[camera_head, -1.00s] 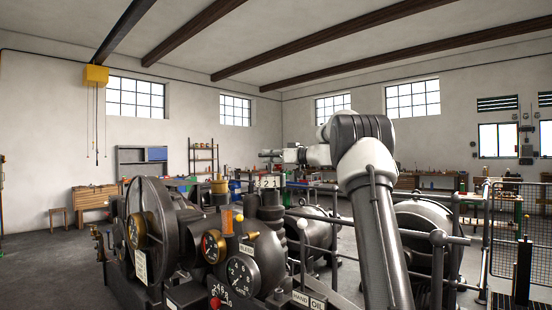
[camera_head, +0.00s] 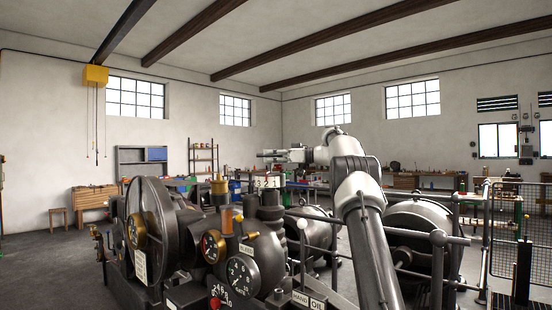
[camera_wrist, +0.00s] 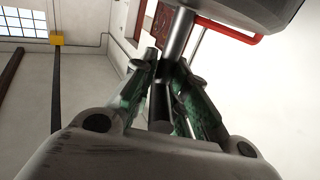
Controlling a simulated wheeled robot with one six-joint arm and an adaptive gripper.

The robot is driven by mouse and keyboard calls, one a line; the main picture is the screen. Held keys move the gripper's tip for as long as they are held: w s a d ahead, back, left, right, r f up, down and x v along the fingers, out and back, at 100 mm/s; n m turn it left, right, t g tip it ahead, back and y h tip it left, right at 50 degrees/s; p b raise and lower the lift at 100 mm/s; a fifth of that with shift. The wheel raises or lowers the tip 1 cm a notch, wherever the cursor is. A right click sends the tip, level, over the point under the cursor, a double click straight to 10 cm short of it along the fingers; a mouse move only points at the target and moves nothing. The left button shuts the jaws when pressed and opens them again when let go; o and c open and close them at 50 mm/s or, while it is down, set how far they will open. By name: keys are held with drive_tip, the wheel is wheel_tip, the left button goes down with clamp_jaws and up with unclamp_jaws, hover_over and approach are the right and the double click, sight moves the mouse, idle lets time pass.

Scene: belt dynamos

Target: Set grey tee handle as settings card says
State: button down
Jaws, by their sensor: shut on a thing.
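In the wrist view, my gripper (camera_wrist: 168,65), with green-tinted finger pads, is closed around the lower end of a grey rod (camera_wrist: 179,36). The rod looks like part of the grey tee handle and runs up toward a dark rounded body (camera_wrist: 235,8). The handle's full shape and its angle are hidden. In the head view, my gripper (camera_head: 266,155) is small, at the left end of my arm, above the machinery; the handle cannot be made out there. I cannot tell which plate is the settings card. A white plate (camera_head: 268,181) stands below the gripper, its marks too small to read surely.
A dark machine with a large wheel (camera_head: 151,232), gauges (camera_head: 213,246) and a numbered dial (camera_head: 242,275) fills the foreground. A "HAND OIL" plate (camera_head: 309,301) sits beside it. Railings and a mesh guard (camera_head: 510,235) stand at right. A red bar (camera_wrist: 228,30) passes near the rod.

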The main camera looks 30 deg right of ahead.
drive_tip(key=c, duration=1.5)
unclamp_jaws()
drive_tip(key=shift+w, duration=0.1)
drive_tip(key=shift+o, duration=0.2)
drive_tip(key=v, duration=1.2)
drive_tip(key=shift+d, duration=0.15)
drive_tip(key=shift+d, duration=0.1)
